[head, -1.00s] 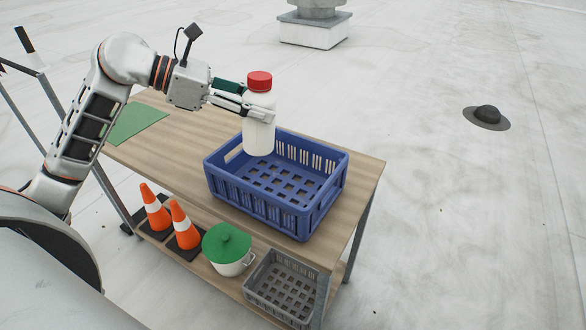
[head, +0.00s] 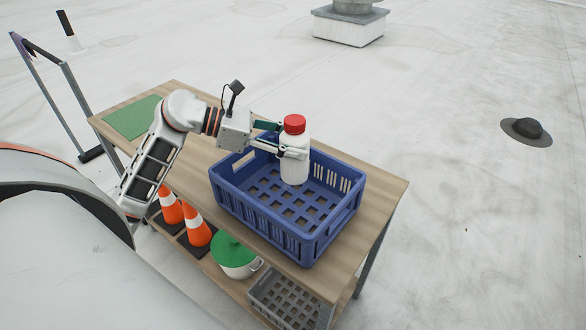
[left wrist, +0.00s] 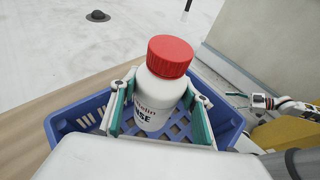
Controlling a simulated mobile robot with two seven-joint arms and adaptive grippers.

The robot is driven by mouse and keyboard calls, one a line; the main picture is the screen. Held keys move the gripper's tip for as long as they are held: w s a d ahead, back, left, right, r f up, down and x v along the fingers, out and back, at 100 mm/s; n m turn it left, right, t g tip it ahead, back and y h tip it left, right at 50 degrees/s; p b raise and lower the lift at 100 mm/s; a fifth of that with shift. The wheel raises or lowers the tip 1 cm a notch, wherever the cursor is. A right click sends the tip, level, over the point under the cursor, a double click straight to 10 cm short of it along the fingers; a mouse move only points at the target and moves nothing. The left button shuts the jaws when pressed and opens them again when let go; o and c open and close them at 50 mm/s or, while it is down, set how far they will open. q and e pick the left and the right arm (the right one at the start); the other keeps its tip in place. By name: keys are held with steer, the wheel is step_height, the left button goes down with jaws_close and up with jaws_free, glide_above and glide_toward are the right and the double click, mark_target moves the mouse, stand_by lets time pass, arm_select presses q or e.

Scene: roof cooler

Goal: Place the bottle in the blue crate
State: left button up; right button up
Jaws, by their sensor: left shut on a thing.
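The white bottle (head: 295,165) with a red cap is upright between the fingers of my left gripper (head: 282,147), which is shut on it. In the head view it shows over the blue crate (head: 268,232), within the crate's outline towards the back. The left wrist view also shows the bottle (left wrist: 160,95) between the two green-padded fingers, with the crate (left wrist: 70,122) below and around it. I cannot tell whether the bottle's base touches the crate floor. The crate looks otherwise empty. In the left wrist view my right gripper (left wrist: 262,101) shows small at the right edge.
The crate stands on a wooden table (head: 385,190) with a green mat (head: 132,117) at its far left. On the shelf below are orange cones (head: 197,228), a white pot with a green lid (head: 236,255) and a grey crate (head: 285,298). The roof beyond is open.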

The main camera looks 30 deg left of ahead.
mark_target(292, 168)
arm_select(q)
step_height(292, 168, down, 4)
steer(key=shift+f, duration=2.15)
steer(key=o, duration=1.2)
arm_select(e)
steer(key=shift+w+r, duration=0.2)
arm_select(q)
steer(key=shift+a, duration=0.1)
steer(key=shift+b+v, duration=0.75)
steer(key=shift+v, duration=5.2)
arm_select(e)
steer(key=shift+s+f, duration=0.2)
steer(key=shift+f, duration=0.7)
arm_select(q)
steer(key=shift+r, duration=0.1)
